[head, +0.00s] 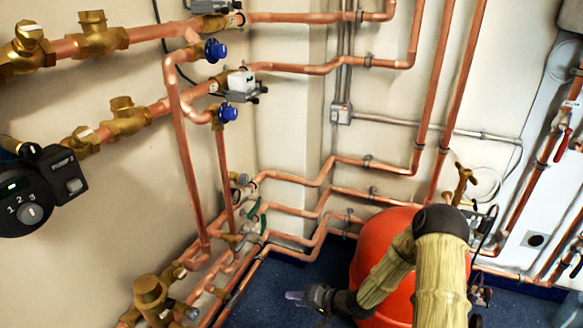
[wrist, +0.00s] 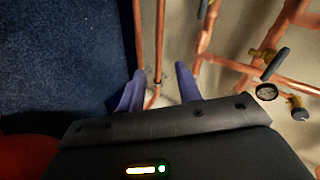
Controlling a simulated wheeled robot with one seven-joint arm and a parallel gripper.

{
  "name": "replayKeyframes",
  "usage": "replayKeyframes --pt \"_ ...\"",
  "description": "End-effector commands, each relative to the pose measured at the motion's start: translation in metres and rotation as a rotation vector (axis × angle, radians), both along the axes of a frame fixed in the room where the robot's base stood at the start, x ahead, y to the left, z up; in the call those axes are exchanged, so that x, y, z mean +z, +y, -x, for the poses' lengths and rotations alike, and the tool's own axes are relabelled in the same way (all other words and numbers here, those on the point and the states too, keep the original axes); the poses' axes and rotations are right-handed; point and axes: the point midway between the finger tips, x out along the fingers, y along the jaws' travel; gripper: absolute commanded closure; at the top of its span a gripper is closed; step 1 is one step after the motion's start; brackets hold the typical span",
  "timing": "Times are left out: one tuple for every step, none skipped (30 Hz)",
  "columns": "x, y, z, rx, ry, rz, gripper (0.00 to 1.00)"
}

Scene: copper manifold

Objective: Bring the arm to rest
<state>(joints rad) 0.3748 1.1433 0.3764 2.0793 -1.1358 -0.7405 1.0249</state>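My gripper (wrist: 159,72) shows two purple fingers standing apart with nothing held between them in the wrist view. In the head view my gripper (head: 293,296) is low in the picture, over the dark blue floor, pointing left toward the pipes along the wall. My arm, in a tan sleeve with dark joints, reaches down from the right in front of a red rounded vessel (head: 381,236). The arm hides part of the vessel. In the wrist view, copper pipes (wrist: 160,40) lie beyond the fingertips; I cannot tell how far off they are.
Copper pipes (head: 187,165) with brass fittings and blue-capped valves (head: 214,50) run along the left wall. A black control unit (head: 30,190) is at far left. A red-handled valve (head: 561,146) is at right. Blue floor (head: 270,290) is bare left of the vessel. A gauge (wrist: 267,92) shows in the wrist view.

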Motion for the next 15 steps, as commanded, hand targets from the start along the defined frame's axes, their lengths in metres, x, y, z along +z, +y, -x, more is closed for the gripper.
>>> replayKeyframes --pt "0.011 -0.007 -0.002 0.005 -0.016 0.080 0.66" --pt "0.015 -0.013 -0.003 0.004 -0.021 0.126 0.66" --pt "0.021 -0.020 -0.003 0.005 -0.028 0.186 0.66" --pt "0.025 -0.025 -0.003 0.006 -0.033 0.230 0.66" --pt "0.030 -0.031 -0.003 0.005 -0.036 0.274 0.66" --pt "0.037 -0.038 -0.002 0.006 -0.040 0.330 0.66" --pt "0.043 -0.043 -0.001 0.007 -0.043 0.371 0.66" --pt "0.049 -0.049 0.000 0.006 -0.044 0.412 0.66" --pt "0.057 -0.057 0.002 0.007 -0.045 0.464 0.66" --pt "0.063 -0.062 0.004 0.007 -0.045 0.502 0.66" --pt "0.070 -0.068 0.007 0.006 -0.042 0.539 0.66" --pt "0.079 -0.075 0.010 0.005 -0.041 0.586 0.66" --pt "0.086 -0.079 0.013 0.004 -0.037 0.620 0.66" --pt "0.093 -0.085 0.016 0.004 -0.033 0.654 0.66" --pt "0.103 -0.091 0.021 0.003 -0.028 0.696 0.66"
